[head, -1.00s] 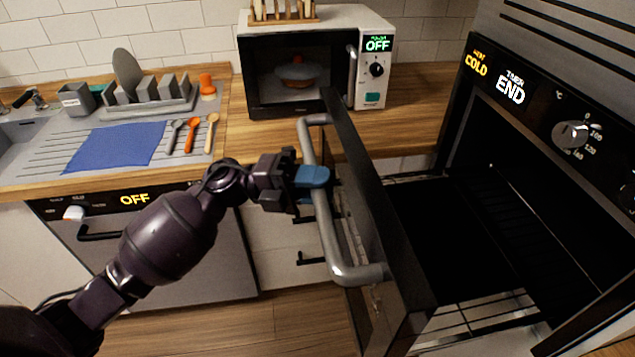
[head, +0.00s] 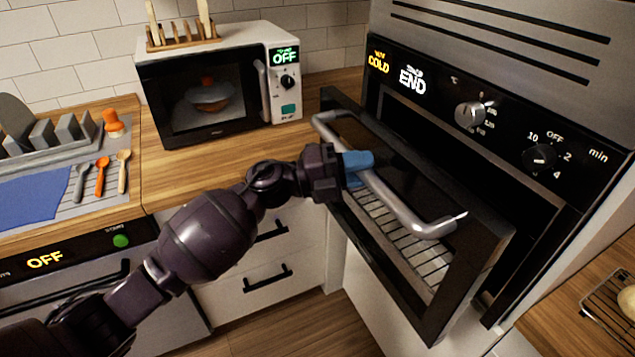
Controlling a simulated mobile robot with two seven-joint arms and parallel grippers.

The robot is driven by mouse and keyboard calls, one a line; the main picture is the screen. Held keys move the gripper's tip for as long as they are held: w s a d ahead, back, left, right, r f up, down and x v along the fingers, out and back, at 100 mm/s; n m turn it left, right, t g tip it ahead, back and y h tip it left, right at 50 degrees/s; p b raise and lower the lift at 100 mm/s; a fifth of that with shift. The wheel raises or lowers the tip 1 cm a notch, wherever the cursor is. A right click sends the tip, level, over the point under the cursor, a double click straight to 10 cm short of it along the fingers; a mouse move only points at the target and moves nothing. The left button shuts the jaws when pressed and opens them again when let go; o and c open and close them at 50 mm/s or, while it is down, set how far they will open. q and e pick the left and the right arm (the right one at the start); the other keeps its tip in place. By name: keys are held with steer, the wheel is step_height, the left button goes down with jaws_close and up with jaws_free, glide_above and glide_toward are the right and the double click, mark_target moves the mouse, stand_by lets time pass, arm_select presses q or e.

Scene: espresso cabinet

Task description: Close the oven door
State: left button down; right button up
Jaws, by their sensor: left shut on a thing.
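The oven (head: 510,130) is built into the cabinet at the right. Its black-framed glass door (head: 476,270) stands partly open, tilted out from the oven's front. A wire rack shows through the glass. The steel bar handle (head: 410,217) runs along the door's upper edge. My left gripper (head: 357,168) is shut on the handle, nearer its far end, with blue finger pads around the bar. My left arm reaches in from the lower left. My right gripper does not show.
A microwave (head: 215,85) stands on the wooden counter (head: 190,165) at the back, left of the oven. White drawers (head: 265,255) are below it. A dish rack and utensils (head: 102,175) lie at the left. A wire rack (head: 612,305) sits on the worktop at the lower right.

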mark_target(380, 162)
arm_select(q)
steer(key=w+d, duration=0.1)
steer(key=d, duration=0.1)
steer(key=w+d+b, duration=0.1)
steer(key=d, duration=0.3)
steer(key=shift+w+d+f+b, duration=0.2)
steer(key=shift+w+d+b, duration=0.15)
steer(key=shift+w+b, duration=0.05)
steer(key=w+d+b, duration=0.2)
steer(key=d, duration=0.4)
steer(key=shift+w+r, duration=0.25)
steer(key=shift+w, duration=0.05)
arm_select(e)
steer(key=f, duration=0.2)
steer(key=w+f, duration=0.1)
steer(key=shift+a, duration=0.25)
arm_select(q)
steer(key=shift+r, duration=0.1)
steer(key=c, duration=1.3)
jaws_free()
steer(key=o, duration=0.4)
steer(key=shift+w+d, duration=0.1)
steer(key=shift+d, duration=0.2)
steer(key=shift+a, duration=0.15)
